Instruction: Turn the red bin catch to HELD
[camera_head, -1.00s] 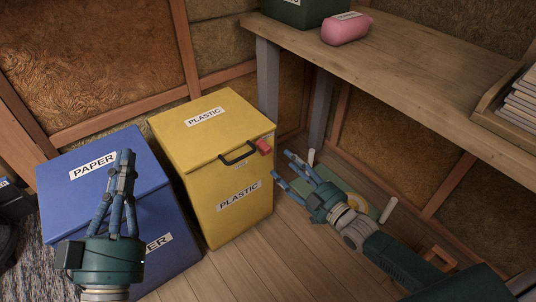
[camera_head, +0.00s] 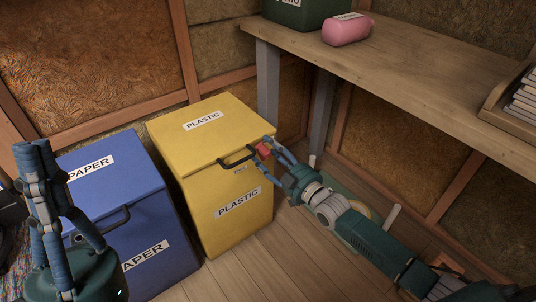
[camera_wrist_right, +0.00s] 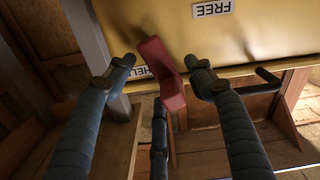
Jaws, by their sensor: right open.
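The red bin catch (camera_head: 263,149) is at the front right upper corner of the yellow PLASTIC bin (camera_head: 222,160), next to the bin's black handle (camera_head: 236,158). In the right wrist view the catch (camera_wrist_right: 162,72) lies between my spread fingers, near a partly hidden HELD label (camera_wrist_right: 148,72); a FREE label (camera_wrist_right: 212,9) is at the top. My right gripper (camera_head: 262,152) is open around the catch; I cannot tell whether a finger touches it. My left gripper (camera_head: 34,146) is raised at the far left, away from the catch, its fingers pointing up.
A blue PAPER bin (camera_head: 140,187) stands left of the yellow bin. A wooden bench (camera_head: 400,70) with a pink object (camera_head: 347,30) and a green bin (camera_head: 300,12) is at the back right. Bare wooden floor (camera_head: 285,255) lies in front.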

